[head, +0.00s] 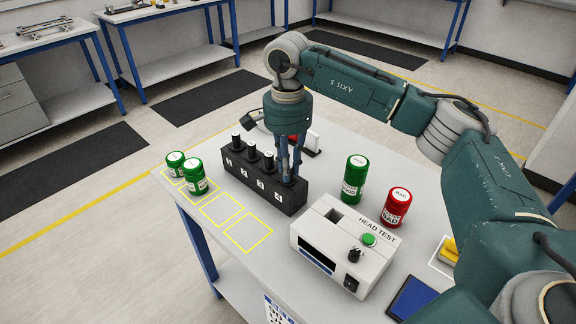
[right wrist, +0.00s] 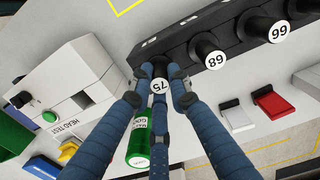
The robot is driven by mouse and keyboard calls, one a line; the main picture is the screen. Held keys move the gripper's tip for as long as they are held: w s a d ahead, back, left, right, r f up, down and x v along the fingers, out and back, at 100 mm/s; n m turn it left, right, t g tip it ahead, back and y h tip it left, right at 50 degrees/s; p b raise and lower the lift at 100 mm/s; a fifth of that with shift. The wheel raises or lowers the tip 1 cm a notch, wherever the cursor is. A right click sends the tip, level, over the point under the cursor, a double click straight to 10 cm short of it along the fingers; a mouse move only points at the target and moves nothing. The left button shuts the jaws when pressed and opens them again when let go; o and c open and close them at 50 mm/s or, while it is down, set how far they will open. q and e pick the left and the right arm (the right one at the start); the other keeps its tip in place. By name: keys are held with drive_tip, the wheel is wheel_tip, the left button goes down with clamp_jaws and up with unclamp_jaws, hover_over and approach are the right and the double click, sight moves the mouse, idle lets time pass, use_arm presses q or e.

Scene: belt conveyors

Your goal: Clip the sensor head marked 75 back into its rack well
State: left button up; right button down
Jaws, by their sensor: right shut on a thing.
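The black rack (head: 262,188) stands on the table, its front numbered and several black sensor heads (head: 251,153) upright in it. My right gripper (head: 290,172) points down at the rack's right end, by well 4. In the right wrist view its three fingers (right wrist: 160,92) are closed around the sensor head marked 75 (right wrist: 158,85), whose white round label faces the camera. The head is at the end of the rack (right wrist: 180,40), in line with the other heads (right wrist: 207,52). The fingers hide its lower part, so I cannot tell whether it is seated. My left gripper is not in view.
A white head test box (head: 340,246) stands in front of the rack. A green can (head: 354,180) and a red can (head: 397,208) stand right of it. Two green cans (head: 195,178) stand at the left. Yellow outlined squares (head: 248,232) before the rack are empty.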

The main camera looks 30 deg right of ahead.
drive_tip(key=c, duration=1.6)
unclamp_jaws()
drive_tip(key=shift+o, duration=0.2)
wheel_tip(320, 180, up, 12)
drive_tip(key=shift+a, duration=0.1)
